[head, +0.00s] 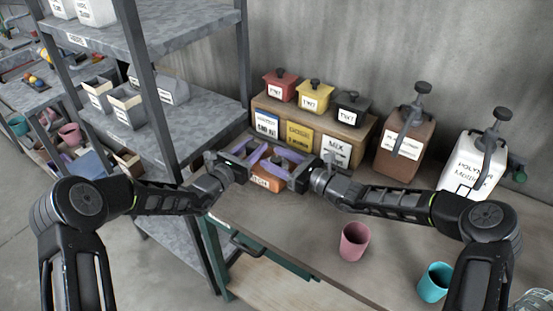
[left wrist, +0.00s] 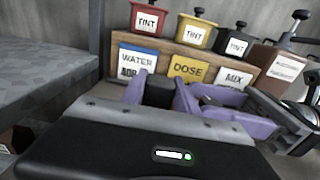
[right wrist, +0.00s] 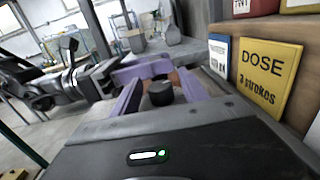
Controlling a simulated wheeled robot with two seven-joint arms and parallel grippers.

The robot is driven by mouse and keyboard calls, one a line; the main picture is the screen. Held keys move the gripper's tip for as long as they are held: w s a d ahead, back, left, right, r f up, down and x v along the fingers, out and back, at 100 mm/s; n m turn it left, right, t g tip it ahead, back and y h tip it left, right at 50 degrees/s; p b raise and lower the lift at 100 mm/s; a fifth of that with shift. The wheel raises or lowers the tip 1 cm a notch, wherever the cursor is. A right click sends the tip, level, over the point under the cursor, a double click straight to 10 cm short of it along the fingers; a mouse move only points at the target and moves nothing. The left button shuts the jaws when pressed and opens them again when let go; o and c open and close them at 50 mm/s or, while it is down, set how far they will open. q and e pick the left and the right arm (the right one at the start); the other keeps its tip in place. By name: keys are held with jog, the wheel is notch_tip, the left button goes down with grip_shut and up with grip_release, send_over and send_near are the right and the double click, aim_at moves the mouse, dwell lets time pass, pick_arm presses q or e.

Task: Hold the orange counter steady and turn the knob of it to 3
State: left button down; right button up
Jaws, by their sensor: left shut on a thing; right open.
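The orange counter (head: 266,181) sits on the workbench in front of the wooden tint stand, mostly hidden behind both grippers. Its black knob (right wrist: 161,93) shows in the right wrist view, and a dark round part, apparently the knob (left wrist: 158,93), shows in the left wrist view. My left gripper (head: 259,156) has purple fingers and is shut on the counter from the left. My right gripper (head: 283,158) comes in from the right, its purple fingers open on either side of the knob (right wrist: 148,88). I cannot tell whether they touch it. The knob's setting is not readable.
Red (head: 280,86), yellow (head: 314,97) and black (head: 351,108) tint pots stand on the wooden stand (head: 372,133). Brown (head: 404,150) and white (head: 470,165) pump bottles stand right. Pink (head: 353,243) and teal (head: 434,283) cups stand in front. A grey shelf (head: 190,125) rises close on the left.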

jog(key=v, duration=1.2)
jog(key=shift+s, duration=0.1)
jog(key=shift+a, duration=0.1)
jog(key=s+a+r+n+g+h, duration=0.2)
jog(key=a+r+n+g, duration=0.3)
jog(key=a+n, duration=0.7)
jog(key=s+a+r+n+g+h, duration=0.15)
jog(key=a+r+n+g, duration=0.3)
jog(key=a+n, duration=0.7)
jog(key=w+d+r+n+t+h, duration=0.1)
jog(key=w+d+n+h, duration=0.2)
jog(key=d, duration=0.5)
jog(key=w+d+r+n+t+h, duration=0.1)
jog(key=w+d+r+n+h, duration=0.1)
jog(key=d+h, duration=0.4)
jog(key=shift+w+d+n, duration=0.6)
jog(key=shift+d+n, duration=0.55)
jog(key=shift+d, duration=0.05)
